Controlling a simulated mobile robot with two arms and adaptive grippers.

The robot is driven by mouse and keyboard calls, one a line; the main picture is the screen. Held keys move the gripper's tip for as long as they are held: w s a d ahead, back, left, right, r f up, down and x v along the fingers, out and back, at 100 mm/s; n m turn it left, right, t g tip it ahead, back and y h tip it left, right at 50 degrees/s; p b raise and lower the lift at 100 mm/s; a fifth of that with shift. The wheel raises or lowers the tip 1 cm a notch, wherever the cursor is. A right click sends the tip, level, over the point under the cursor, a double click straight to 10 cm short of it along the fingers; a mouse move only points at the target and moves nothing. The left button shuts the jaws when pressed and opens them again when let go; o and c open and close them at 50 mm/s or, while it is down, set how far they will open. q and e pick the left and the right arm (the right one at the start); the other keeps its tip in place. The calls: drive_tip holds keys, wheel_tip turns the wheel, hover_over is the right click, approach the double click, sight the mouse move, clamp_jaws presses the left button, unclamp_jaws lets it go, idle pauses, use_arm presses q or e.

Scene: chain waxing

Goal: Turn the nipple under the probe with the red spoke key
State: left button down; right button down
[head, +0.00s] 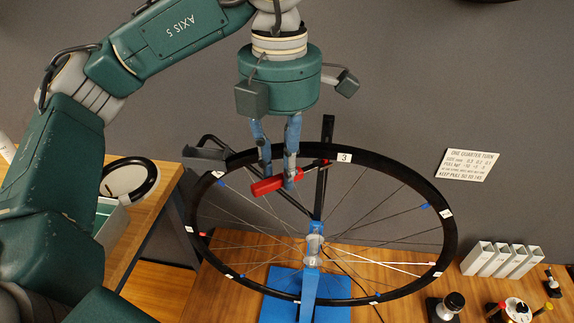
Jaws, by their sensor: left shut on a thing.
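The red spoke key (264,186) is between the fingertips of my left gripper (279,176), which is shut on it. My left gripper comes down from above at the far part of the black wheel rim (400,178), near the white label 3 (344,157). The key lies just inside the rim in the picture; whether it touches a nipple I cannot tell. The wheel sits in a truing stand with a blue post (309,292). A grey part on a dark arm (205,158) is at the rim's far left; I cannot clearly make out the probe. My right gripper is not in view.
A wall sign (468,165) reads "one quarter turn". Dark-based items (446,306) stand at front right. A wooden table (150,215) is at left.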

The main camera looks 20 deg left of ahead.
use_arm(q)
drive_tip(key=s+a, duration=0.3)
drive_tip(key=s, duration=0.2)
drive_tip(key=shift+s+a, duration=0.25)
drive_tip(key=shift+a, duration=0.15)
idle(0.5)
drive_tip(key=shift+s, duration=0.1)
idle(0.4)
